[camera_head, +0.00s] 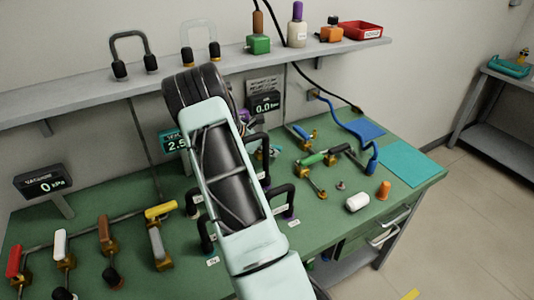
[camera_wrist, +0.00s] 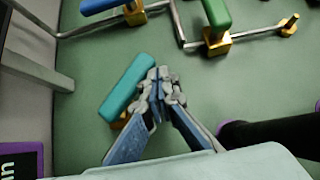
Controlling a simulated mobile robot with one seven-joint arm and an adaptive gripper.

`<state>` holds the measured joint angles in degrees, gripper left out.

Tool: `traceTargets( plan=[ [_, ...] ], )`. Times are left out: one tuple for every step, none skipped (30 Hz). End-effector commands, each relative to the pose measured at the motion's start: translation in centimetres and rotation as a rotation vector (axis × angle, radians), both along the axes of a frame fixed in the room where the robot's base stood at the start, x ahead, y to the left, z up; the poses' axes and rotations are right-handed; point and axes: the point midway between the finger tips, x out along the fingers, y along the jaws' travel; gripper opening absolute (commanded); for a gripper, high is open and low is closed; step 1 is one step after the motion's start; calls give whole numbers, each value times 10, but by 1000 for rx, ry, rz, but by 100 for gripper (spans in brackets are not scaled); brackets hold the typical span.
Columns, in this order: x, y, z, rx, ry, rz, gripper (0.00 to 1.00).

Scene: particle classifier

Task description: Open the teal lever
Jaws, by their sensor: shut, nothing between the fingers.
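The teal lever (camera_wrist: 128,88) shows in the wrist view as a teal bar slanting from lower left to upper right, with a bit of brass base under its lower end. My gripper (camera_wrist: 162,76) is shut with nothing between its fingers. Its fingertips are right beside the lever's upper right end; I cannot tell whether they touch it. In the head view my arm covers most of this area, and I cannot make out the lever or the fingertips clearly.
A green-handled valve (camera_wrist: 217,18) and a blue-handled valve (camera_wrist: 103,5) on pipes stand beyond the lever. A display (camera_wrist: 20,165) is at lower left.

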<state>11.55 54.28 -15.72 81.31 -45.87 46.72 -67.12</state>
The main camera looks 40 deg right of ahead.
Motion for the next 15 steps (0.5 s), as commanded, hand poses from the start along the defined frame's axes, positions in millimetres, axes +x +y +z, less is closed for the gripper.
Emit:
traceTargets(
  plan=[
    [-3, -3, 1, 1, 3, 51, 0],
    [-3, -5, 1, 1, 2, 80, 0],
    [-3, -7, 1, 1, 3, 117, 0],
    [-1, -10, 1, 0, 1, 124, 0],
    [0, -12, 0, 0, 1, 121, 0],
    [0, -14, 0, 0, 0, 120, 0],
    [1, -15, 0, 0, 1, 120, 0],
    [1, -17, 0, 0, 1, 120, 0],
    [2, -19, 0, 0, 0, 119, 0],
    [2, -20, 0, 1, 0, 119, 0],
    [2, -22, 0, 1, -1, 118, 0],
    [3, -23, 0, 1, -1, 118, 0],
    [3, -24, 0, 1, -1, 118, 0],
    [3, -25, 0, 1, -1, 118, 0],
    [4, -26, 0, 1, 0, 119, 0]
  ],
)
